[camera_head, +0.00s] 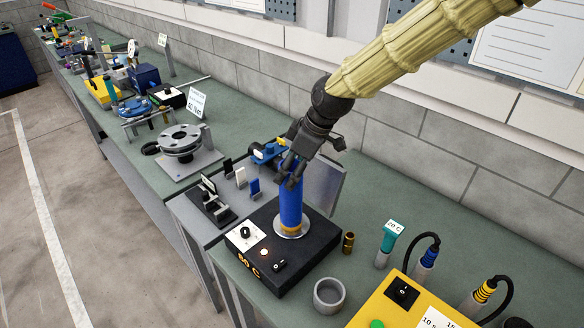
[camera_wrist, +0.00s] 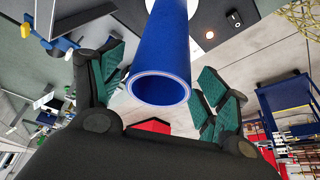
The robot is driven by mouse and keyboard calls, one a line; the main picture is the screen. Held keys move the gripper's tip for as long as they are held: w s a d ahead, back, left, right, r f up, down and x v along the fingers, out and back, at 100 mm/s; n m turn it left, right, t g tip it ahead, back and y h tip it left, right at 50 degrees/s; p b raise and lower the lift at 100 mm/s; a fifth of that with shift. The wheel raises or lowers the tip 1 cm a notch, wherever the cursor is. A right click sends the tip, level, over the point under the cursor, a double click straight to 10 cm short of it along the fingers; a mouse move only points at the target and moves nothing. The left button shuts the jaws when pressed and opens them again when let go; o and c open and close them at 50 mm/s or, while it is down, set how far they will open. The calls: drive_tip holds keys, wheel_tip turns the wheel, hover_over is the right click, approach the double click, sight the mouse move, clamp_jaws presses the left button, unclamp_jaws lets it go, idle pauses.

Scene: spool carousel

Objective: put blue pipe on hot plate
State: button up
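The blue pipe (camera_head: 290,205) stands upright on the pale round disc of the hot plate (camera_head: 318,262), a black box marked 80 C. A yellow band shows near the pipe's foot. My gripper (camera_head: 290,176) is at the pipe's upper end, coming down from the upper right. In the wrist view, the pipe's open end (camera_wrist: 160,88) lies between the green finger pads, with gaps on both sides. My gripper (camera_wrist: 163,75) is open there and not clamped on the pipe. The pipe's top is hidden by the fingers in the head view.
A brass cylinder (camera_head: 349,242), a grey cup (camera_head: 329,295) and a teal-topped piece (camera_head: 387,245) stand right of the hot plate. Small stands (camera_head: 212,205) and a round carousel (camera_head: 181,140) are to the left.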

drive_tip(key=shift+r, duration=0.1)
drive_tip(key=b+v, duration=0.3)
drive_tip(key=v, duration=0.9)
drive_tip(key=shift+b, duration=0.3)
drive_tip(key=shift+r, duration=0.1)
idle(1.0)
